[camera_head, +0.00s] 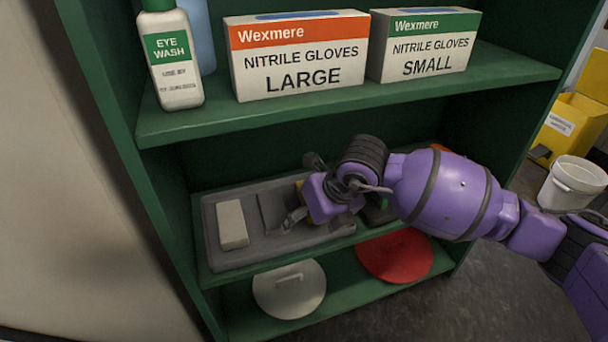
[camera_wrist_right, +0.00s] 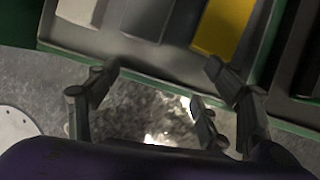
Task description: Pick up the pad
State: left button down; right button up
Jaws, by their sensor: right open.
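A grey tray (camera_head: 262,252) on the middle green shelf holds several flat pieces side by side. They are a pale block (camera_head: 232,224), a dark grey pad (camera_head: 273,212) and a yellow piece mostly hidden behind my right gripper (camera_head: 300,198). In the right wrist view the pale block (camera_wrist_right: 75,10), dark pad (camera_wrist_right: 145,17) and yellow piece (camera_wrist_right: 222,25) show along the top, cut off by the frame. I cannot tell which piece is the task's pad. My right gripper is open and empty, its fingers (camera_wrist_right: 158,80) apart near the tray's front edge. My left gripper is out of view.
The upper shelf (camera_head: 350,106) holds an eye wash bottle (camera_head: 175,60) and two glove boxes (camera_head: 300,60), (camera_head: 425,48). Below the tray lie a pale round lid (camera_head: 288,300) and a red disc (camera_head: 395,258). A white bucket (camera_head: 575,185) stands at right.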

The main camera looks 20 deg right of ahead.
jog(key=d+m+h, duration=0.1)
jog(key=d, duration=0.1)
jog(key=d+m+h, duration=0.1)
jog(key=d, duration=0.2)
jog(key=shift+w+f+h, duration=0.1)
jog(key=shift+f+h, duration=0.1)
jog(key=shift+h, duration=0.2)
jog(key=w+b, duration=0.3)
jog(key=w, duration=0.6)
jog(key=shift+w+d+f, duration=0.1)
jog(key=shift+w+f, duration=0.05)
jog(key=shift+w, duration=0.1)
jog(key=shift+w+b, duration=0.3)
jog(key=shift+w, duration=0.55)
jog(key=b+x, duration=0.1)
jog(key=x, duration=0.3)
jog(key=shift+b, duration=0.4)
jog(key=shift+w+f, duration=0.2)
jog(key=shift+f, duration=0.05)
jog(key=shift+w+f, duration=0.1)
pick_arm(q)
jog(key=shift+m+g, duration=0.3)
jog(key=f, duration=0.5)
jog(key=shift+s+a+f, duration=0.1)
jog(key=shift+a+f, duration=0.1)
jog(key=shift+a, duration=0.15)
pick_arm(e)
jog(key=c, duration=1.3)
